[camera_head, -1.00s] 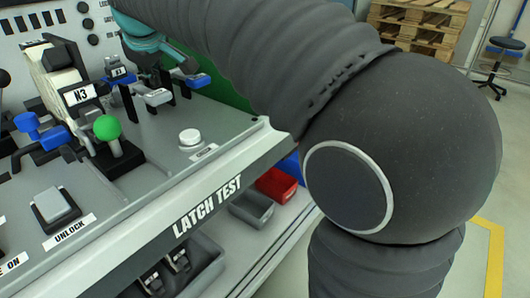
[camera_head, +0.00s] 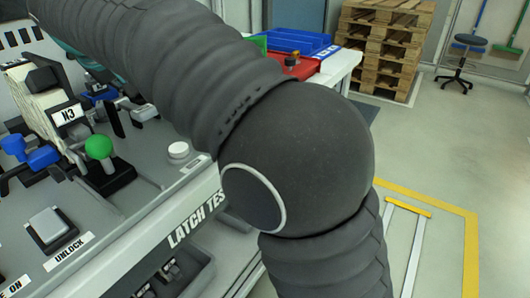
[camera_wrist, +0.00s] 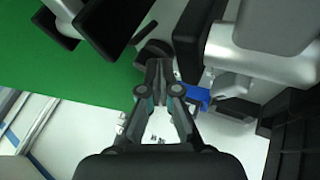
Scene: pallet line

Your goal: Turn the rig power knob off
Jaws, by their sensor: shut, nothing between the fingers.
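My gripper (camera_wrist: 160,70) is shut and empty in the wrist view, its fingertips close together. A dark rounded part (camera_wrist: 153,49) that may be the rig power knob shows just beyond the fingertips; I cannot tell whether they touch it. In the head view the latch test rig (camera_head: 150,208) stands at the left. My arm covers part of the rig and hides my fingertips there. No knob labelled as power is readable in either view.
The rig carries a green ball lever (camera_head: 99,147), an unlock button (camera_head: 47,223), a white round button (camera_head: 178,150) and blue-handled clamps (camera_head: 40,155). Behind my arm are a blue tray (camera_head: 297,41) and stacked pallets (camera_head: 385,45). Open floor lies at the right.

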